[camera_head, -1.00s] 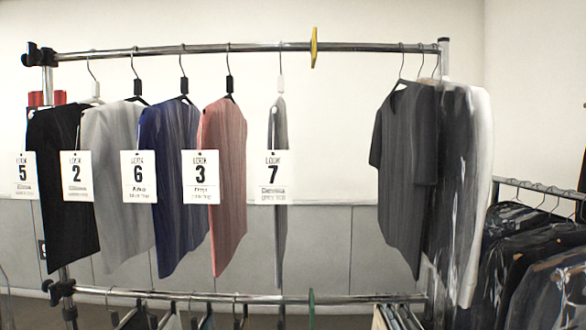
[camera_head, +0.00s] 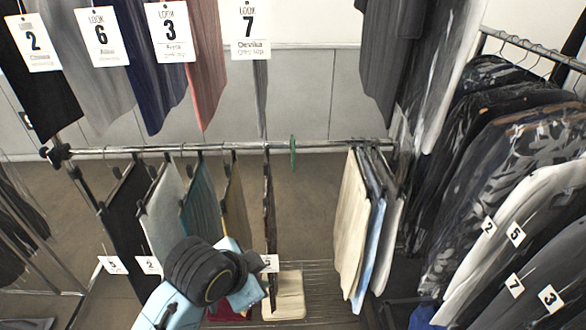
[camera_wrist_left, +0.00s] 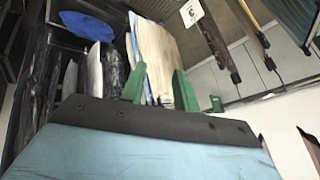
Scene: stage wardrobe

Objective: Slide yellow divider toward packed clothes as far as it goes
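The yellow divider is not visible in either view now; the upper rail is above the head view. The lower ends of clothes from the upper rail show, with a dark grey top (camera_head: 392,55) and clear-covered garments (camera_head: 445,75) at the right. A green divider (camera_head: 293,155) hangs on the lower rail (camera_head: 225,146). My left arm with its black wrist joint reaches up in front of the lower clothes in the head view. In the left wrist view, the green fingers of my left gripper (camera_wrist_left: 158,88) stand apart with nothing visible held. My right gripper is not visible.
Numbered tagged clothes, including a tag 7 (camera_head: 248,30), hang at upper left. Trousers (camera_head: 350,215) hang at the lower rail's right end. A second rack of dark garments (camera_head: 505,135) crowds the right. The lower rail is bare around the green divider.

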